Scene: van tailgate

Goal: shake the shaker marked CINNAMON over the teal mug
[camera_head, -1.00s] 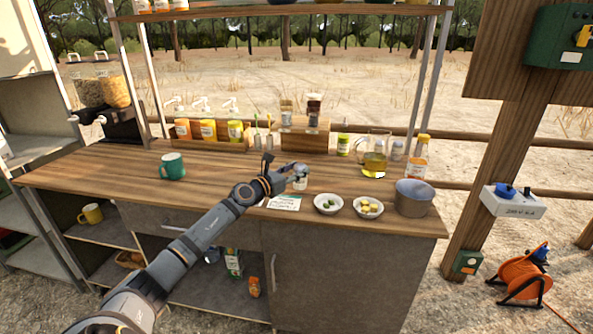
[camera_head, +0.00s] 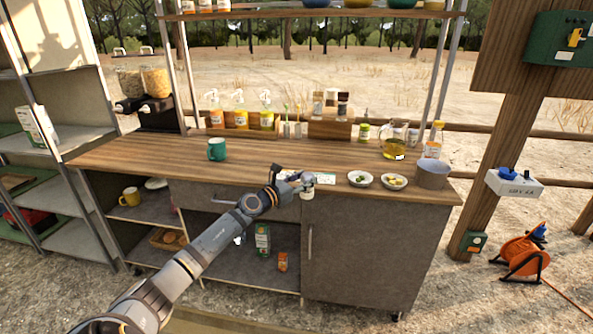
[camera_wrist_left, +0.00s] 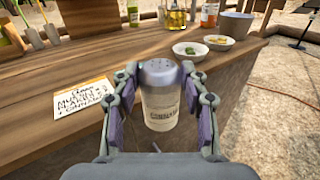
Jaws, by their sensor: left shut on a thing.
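The teal mug (camera_head: 217,149) stands upright on the left part of the wooden counter. My left gripper (camera_head: 305,186) is at the counter's front edge, to the right of the mug and well apart from it. In the left wrist view, my left gripper (camera_wrist_left: 160,105) is shut on a shaker (camera_wrist_left: 161,92) with a grey cap and a pale body. The shaker is about upright; dark lettering on its label is too small to read surely. My right gripper is not in view.
A handwritten card (camera_wrist_left: 84,95) lies on the counter (camera_head: 140,153). Two small bowls (camera_head: 360,178) and a grey pot (camera_head: 433,174) stand to the right. An oil jug (camera_head: 395,147) and several jars are behind. The counter between the mug and my gripper is clear.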

